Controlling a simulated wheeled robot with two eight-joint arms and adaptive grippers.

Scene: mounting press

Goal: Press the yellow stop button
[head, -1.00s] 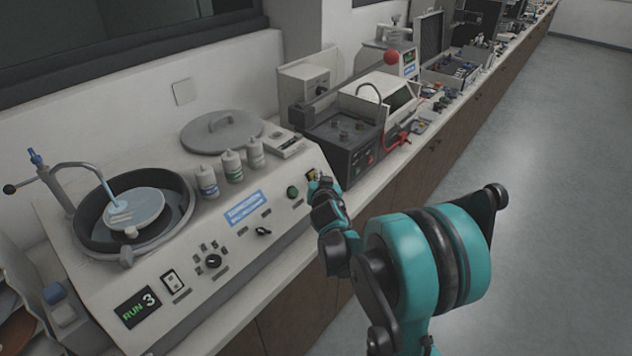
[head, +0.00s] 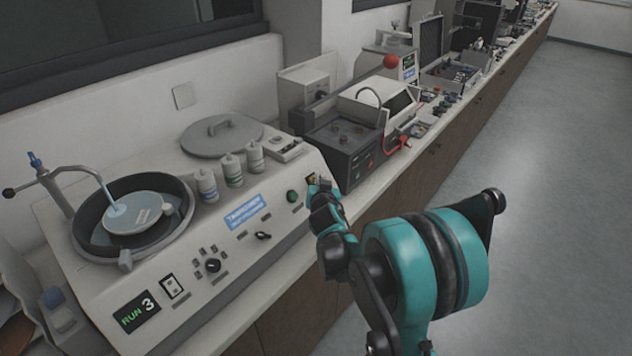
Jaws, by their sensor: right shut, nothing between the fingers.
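The polishing machine (head: 230,262) stands at the left of the bench, its sloped front panel facing me. The yellow stop button (head: 311,178) is at the panel's right end, mostly hidden behind my right gripper. A green button (head: 292,196) sits left of it. My right gripper (head: 316,186) is shut and empty, its tips at the yellow button; I cannot tell whether they touch it. The display (head: 137,312) reads RUN 3. My left gripper is not in view.
Several white bottles (head: 232,168) and a grey round lid (head: 221,134) stand on the machine's top. A dark box-shaped device (head: 345,150) is just beyond the machine's right end. The floor right of the bench is clear.

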